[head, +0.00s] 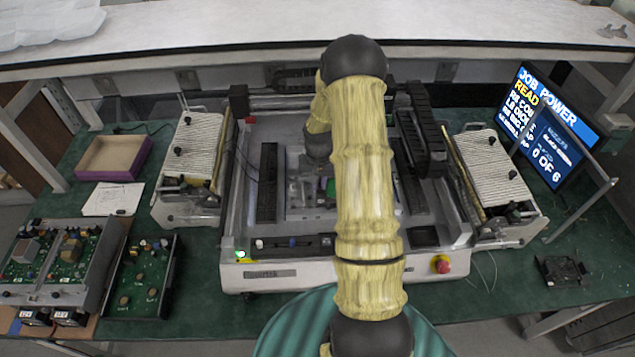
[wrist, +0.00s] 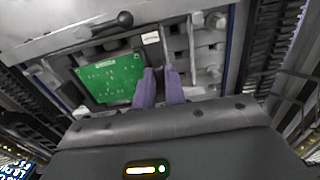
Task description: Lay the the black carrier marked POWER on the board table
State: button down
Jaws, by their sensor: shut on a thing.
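My gripper (wrist: 161,86) shows in the wrist view as two purple fingers, close together and shut at the right edge of a black carrier (wrist: 80,91). The carrier frames a green board (wrist: 112,78). A small white label (wrist: 150,37) is beyond the fingertips; I cannot read it. The carrier is over or on the board table (wrist: 205,92) of the central machine; I cannot tell whether they touch. In the head view my arm hides the gripper and most of the table, and only a bit of green (head: 331,187) shows beside it.
A monitor (head: 552,125) at right reads JOB POWER. A black part (head: 562,271) lies on the green bench at right. Boards (head: 142,275) and an open purple-sided box (head: 112,158) are at left. Machine rails (head: 267,182) flank the table, and a shelf (head: 230,30) crosses behind.

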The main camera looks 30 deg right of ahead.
jog(key=shift+f+b, duration=0.3)
jog(key=shift+f, duration=0.15)
dwell(0.6)
jog(key=c, duration=1.4)
grip_release()
jog(key=c, duration=0.3)
jog(key=shift+c, duration=0.2)
